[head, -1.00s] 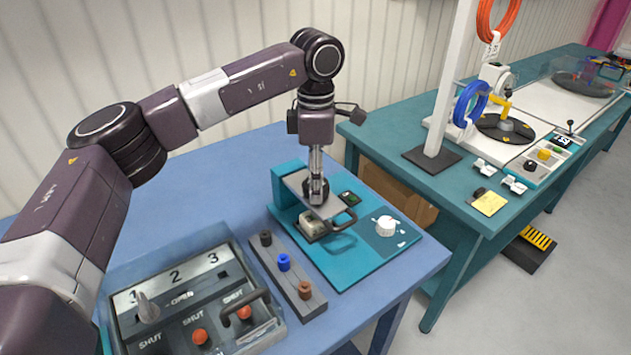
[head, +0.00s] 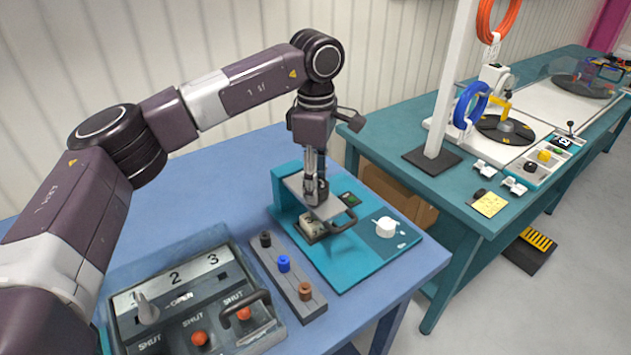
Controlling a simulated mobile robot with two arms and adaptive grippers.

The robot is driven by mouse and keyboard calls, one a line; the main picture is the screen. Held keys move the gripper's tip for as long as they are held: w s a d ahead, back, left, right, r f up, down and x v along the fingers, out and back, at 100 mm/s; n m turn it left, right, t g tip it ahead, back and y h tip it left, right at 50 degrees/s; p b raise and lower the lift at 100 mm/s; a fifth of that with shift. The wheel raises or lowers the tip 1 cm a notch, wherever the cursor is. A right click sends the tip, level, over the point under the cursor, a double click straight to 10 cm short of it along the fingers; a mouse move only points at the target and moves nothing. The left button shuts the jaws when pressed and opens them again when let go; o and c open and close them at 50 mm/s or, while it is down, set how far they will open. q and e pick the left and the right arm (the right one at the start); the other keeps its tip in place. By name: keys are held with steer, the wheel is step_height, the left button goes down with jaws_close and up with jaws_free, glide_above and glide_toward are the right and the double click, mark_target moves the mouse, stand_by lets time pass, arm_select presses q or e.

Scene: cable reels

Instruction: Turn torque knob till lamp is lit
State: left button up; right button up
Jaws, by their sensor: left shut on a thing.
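My left gripper (head: 315,194) points down over the teal bench device (head: 285,185) on the blue table. It is shut on a dark knob at the device's grey plate. The fingers hide most of that knob, so I cannot read its setting. A white dial knob (head: 386,227) stands apart on the device's right side and is not touched. My right gripper is not in view.
A strip with black, blue and brown pegs (head: 284,264) lies to the left. A numbered switch box (head: 190,300) is at front left. A green table (head: 400,160) with reels stands at right.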

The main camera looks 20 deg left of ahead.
arm_select(q)
steer(key=o, duration=1.2)
steer(key=shift+c, duration=0.2)
step_height(320, 180, up, 12)
